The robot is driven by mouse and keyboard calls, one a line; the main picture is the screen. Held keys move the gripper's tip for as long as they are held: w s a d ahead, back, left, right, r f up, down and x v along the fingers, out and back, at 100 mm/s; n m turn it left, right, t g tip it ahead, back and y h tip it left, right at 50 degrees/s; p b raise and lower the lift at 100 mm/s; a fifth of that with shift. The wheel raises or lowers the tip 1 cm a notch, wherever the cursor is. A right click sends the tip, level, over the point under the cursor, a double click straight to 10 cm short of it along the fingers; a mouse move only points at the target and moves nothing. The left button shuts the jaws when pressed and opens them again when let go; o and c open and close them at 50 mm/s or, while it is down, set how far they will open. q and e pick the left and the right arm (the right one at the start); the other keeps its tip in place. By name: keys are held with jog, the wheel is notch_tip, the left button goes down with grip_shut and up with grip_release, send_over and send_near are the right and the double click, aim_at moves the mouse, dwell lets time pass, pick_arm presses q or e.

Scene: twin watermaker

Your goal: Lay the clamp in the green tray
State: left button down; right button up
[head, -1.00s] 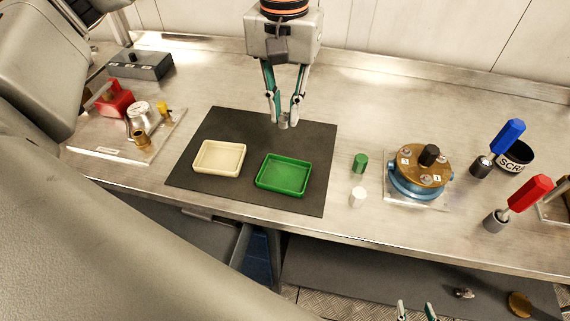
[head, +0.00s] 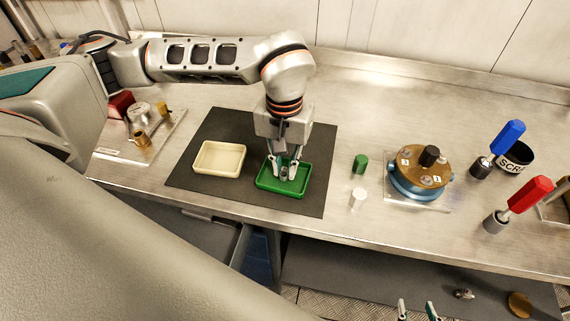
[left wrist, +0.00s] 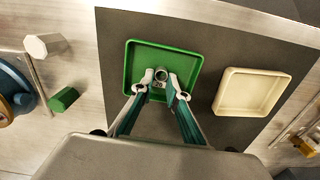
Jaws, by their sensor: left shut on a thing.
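The green tray (head: 263,184) lies on the dark mat, right of the cream tray. My left gripper (head: 284,177) is over it, pointing down with its fingertips inside the tray outline. In the left wrist view the gripper (left wrist: 159,85) is shut on the clamp (left wrist: 160,74), a small grey metal ring piece, over the floor of the green tray (left wrist: 137,66). I cannot tell whether the clamp touches the tray floor. My right gripper (head: 417,310) shows only its two fingertips at the bottom edge, spread apart, with nothing seen between them.
The cream tray (head: 237,172) stands close to the left on the dark mat (head: 190,180). Two screwdriver-like tools stand at the far right.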

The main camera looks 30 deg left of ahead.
aim_at(285, 171)
pick_arm(q)
jog(key=shift+f, duration=0.15)
jog(key=c, duration=2)
grip_release()
notch_tip(285, 171, up, 12)
jog(key=shift+r+b, duration=0.2)
jog(key=shift+b, duration=0.1)
